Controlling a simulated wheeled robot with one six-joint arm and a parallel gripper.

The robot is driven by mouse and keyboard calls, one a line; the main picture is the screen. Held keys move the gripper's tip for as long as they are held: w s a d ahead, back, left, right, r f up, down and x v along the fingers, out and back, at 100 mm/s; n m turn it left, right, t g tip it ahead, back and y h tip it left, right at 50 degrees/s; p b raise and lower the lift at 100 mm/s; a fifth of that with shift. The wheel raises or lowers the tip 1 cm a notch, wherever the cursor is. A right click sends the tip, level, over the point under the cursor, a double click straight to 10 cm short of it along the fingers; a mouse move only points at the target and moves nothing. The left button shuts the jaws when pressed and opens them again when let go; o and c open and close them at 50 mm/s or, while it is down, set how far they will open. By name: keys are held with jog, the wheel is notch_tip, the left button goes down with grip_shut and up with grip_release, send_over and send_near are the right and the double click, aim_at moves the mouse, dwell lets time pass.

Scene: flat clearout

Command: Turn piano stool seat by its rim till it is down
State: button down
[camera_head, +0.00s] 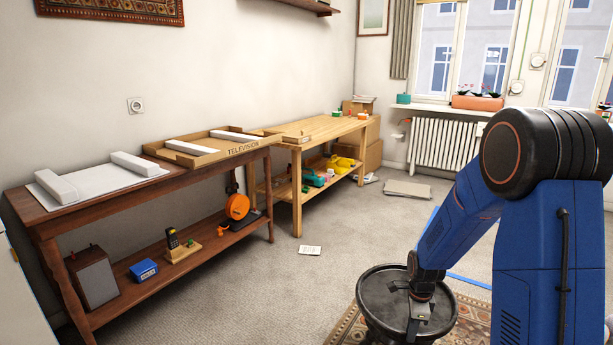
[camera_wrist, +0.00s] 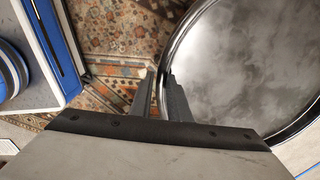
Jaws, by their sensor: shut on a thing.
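The piano stool seat (camera_head: 384,290) is round and dark with a raised rim, at the bottom of the head view. In the wrist view the seat (camera_wrist: 245,65) fills the right side, with a cloudy grey top and a shiny rim. My gripper (camera_wrist: 163,92) is at the left part of the rim in the wrist view, with its fingers close together and the rim between them. In the head view my gripper (camera_head: 415,328) reaches down at the seat's right side. The stool's legs and screw are hidden, so the seat's height cannot be told.
A patterned rug (camera_head: 340,325) lies under the stool. A dark wooden sideboard (camera_head: 140,262) with packaging stands at the left, and a light wooden workbench (camera_head: 297,200) behind it. A small paper card (camera_head: 310,250) lies on the carpet. The carpet between is mostly clear.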

aim_at(386, 325)
jog(key=shift+w+a+m, duration=0.25)
jog(key=shift+a+m, duration=0.15)
jog(key=shift+a, duration=0.1)
jog(key=shift+w+a+m, duration=0.55)
jog(key=shift+a+m, duration=0.2)
jog(key=shift+a, duration=0.2)
jog(key=shift+w+a+m, duration=0.5)
jog(key=shift+a+m, duration=0.2)
jog(key=shift+a, duration=0.3)
jog(key=shift+w+a+m, duration=0.55)
jog(key=shift+a+m, duration=0.2)
jog(key=shift+a, duration=0.2)
jog(key=c, duration=1.4)
grip_release()
jog(key=shift+s, duration=0.1)
jog(key=shift+o, duration=0.2)
jog(key=shift+r, duration=3.55)
